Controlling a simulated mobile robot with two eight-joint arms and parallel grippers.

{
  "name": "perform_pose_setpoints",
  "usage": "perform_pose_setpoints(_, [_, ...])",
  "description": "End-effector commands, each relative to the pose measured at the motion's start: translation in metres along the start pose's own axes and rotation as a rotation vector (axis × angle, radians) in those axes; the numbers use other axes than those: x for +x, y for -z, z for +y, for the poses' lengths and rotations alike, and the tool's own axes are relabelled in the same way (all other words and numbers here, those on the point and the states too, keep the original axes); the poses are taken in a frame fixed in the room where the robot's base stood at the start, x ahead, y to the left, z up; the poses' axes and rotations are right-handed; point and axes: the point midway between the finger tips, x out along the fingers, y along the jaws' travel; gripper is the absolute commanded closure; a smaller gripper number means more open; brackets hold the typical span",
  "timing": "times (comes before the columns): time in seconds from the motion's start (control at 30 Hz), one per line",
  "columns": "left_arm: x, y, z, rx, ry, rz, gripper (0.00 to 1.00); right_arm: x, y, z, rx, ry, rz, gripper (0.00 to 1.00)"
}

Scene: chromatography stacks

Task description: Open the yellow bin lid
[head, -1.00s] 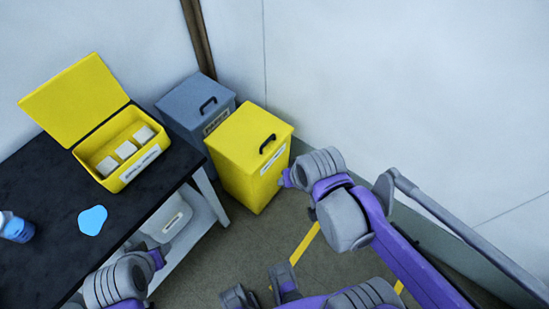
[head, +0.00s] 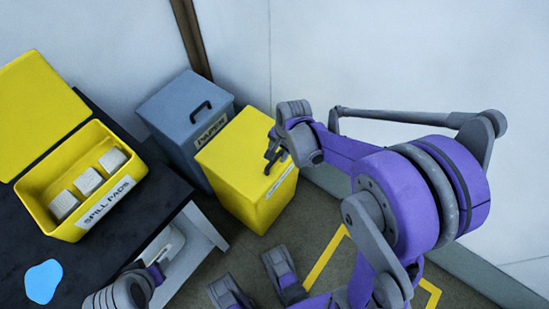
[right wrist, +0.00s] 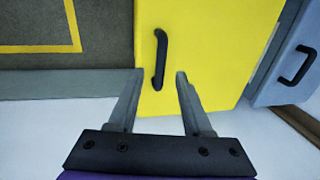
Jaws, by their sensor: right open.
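The yellow bin (head: 235,160) stands on the floor beside the table. Its lid is shut. The black lid handle (right wrist: 160,60) shows in the right wrist view, between and just ahead of the fingertips of my right gripper (right wrist: 160,73). The gripper is open and empty. In the head view my right gripper (head: 275,148) is over the lid's right part and hides some of the handle. I cannot tell whether it touches the handle. My left gripper (head: 158,270) is low at the left, partly seen, beside the table; its jaws are unclear.
A grey paper bin (head: 170,105) stands directly behind the yellow one, against the wall. The dark table (head: 125,225) at left holds an open yellow spill-pads box (head: 45,215) and a blue patch (head: 43,281). Yellow tape (head: 325,258) marks the floor at right.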

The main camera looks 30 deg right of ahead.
Motion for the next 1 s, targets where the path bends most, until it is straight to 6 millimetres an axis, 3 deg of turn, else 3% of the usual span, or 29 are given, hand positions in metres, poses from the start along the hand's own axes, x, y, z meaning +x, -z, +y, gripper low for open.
perform_pose_setpoints(0.1, [0.01,-0.003,0.0,0.0,0.0,-0.004,0.5,0.024,0.0,0.0,-0.002,-0.001,0.0,0.5])
perform_pose_setpoints(0.23, [0.015,-0.004,0.0,0.0,0.0,-0.005,0.5,0.038,0.0,0.0,-0.002,0.0,0.0,0.5])
perform_pose_setpoints(0.63, [0.016,-0.005,0.0,0.0,0.0,-0.006,0.5,0.044,0.0,0.0,-0.002,0.0,0.0,0.5])
perform_pose_setpoints(0.9, [0.016,-0.005,0.0,0.0,0.0,-0.006,0.5,0.044,0.0,0.0,-0.002,0.0,0.0,0.97])
perform_pose_setpoints(1.0, [0.016,-0.005,0.0,0.0,0.0,-0.006,0.5,0.044,0.0,0.0,-0.002,0.0,0.0,1.0])
